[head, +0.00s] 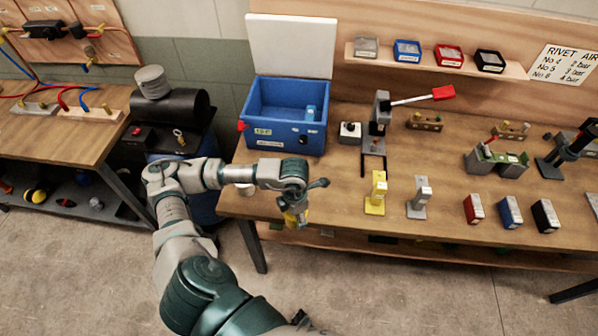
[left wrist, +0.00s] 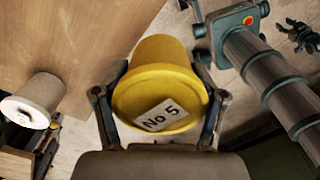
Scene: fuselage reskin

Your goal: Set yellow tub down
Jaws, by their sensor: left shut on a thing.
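The yellow tub (left wrist: 155,85) is round, with a white "No 5" label on the face toward the left wrist camera. My left gripper (left wrist: 158,108) is shut on it, one finger on each side. In the head view the left gripper (head: 296,207) hangs at the front edge of the wooden workbench (head: 340,205), with a little of the yellow tub (head: 290,220) showing below it. The tub looks held over or just beyond the edge; I cannot tell its height. A dark pronged shape (left wrist: 300,36) in the left wrist view may be my right gripper, too unclear to read.
A pale grey tub (left wrist: 38,95) stands on the bench in the left wrist view. A blue open bin (head: 286,112) stands behind my arm. A lever press (head: 380,120), a yellow block stand (head: 376,193) and a grey one (head: 420,197) are to the right. Bare bench lies between.

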